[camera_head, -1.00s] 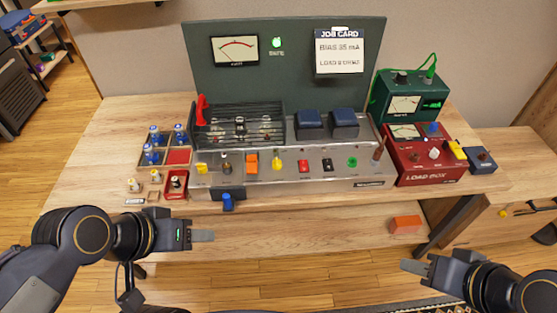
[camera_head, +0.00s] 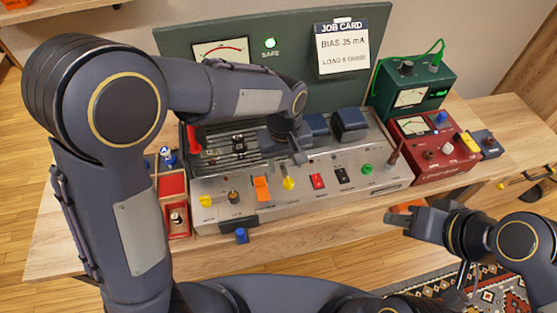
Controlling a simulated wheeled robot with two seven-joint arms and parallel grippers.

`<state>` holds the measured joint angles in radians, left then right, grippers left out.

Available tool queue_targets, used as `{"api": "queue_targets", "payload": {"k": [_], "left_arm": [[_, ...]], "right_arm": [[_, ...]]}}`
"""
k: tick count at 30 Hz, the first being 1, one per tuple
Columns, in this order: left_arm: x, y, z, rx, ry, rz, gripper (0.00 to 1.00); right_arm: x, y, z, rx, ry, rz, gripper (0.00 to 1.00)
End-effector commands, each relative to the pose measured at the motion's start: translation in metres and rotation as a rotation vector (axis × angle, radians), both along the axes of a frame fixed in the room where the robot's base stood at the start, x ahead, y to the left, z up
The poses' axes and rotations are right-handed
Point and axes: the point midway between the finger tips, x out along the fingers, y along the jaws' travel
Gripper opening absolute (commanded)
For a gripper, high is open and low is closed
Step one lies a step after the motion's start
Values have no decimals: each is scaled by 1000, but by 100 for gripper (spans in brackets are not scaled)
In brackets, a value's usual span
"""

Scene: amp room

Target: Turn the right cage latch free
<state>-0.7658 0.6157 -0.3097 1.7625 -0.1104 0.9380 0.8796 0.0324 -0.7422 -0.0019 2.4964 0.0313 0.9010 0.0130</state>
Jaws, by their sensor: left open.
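The black slatted cage (camera_head: 215,152) sits on the left part of the silver amp chassis (camera_head: 330,186). A red lever (camera_head: 193,139) stands at the cage's left end. My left gripper (camera_head: 297,151) is open, pointing down at the cage's right end, close to the blue-capped blocks. The right cage latch cannot be made out; my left gripper and forearm cover that end of the cage. Whether the fingers touch anything there cannot be told. My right gripper (camera_head: 398,217) hangs in front of the bench, away from the cage; its finger gap is unclear.
Two dark blue blocks (camera_head: 350,123) stand right of the cage. Knobs and switches, including an orange switch (camera_head: 261,188), line the chassis front. A red load box (camera_head: 434,146) and a green meter box (camera_head: 413,86) stand at right. Small red trays (camera_head: 172,184) lie at left.

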Motion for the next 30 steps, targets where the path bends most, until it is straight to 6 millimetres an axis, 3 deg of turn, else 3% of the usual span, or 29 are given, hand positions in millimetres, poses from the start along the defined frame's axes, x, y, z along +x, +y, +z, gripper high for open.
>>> {"api": "queue_targets", "payload": {"k": [4,19,30], "left_arm": [[3,-15,-12,45,-2,3,48],[2,-15,-80,48,2,4,48],[2,-15,-90,46,-1,4,48]], "right_arm": [[0,0,2,0,0,0,36],[0,0,6,0,0,0,36],[0,0,7,0,0,0,36]]}}
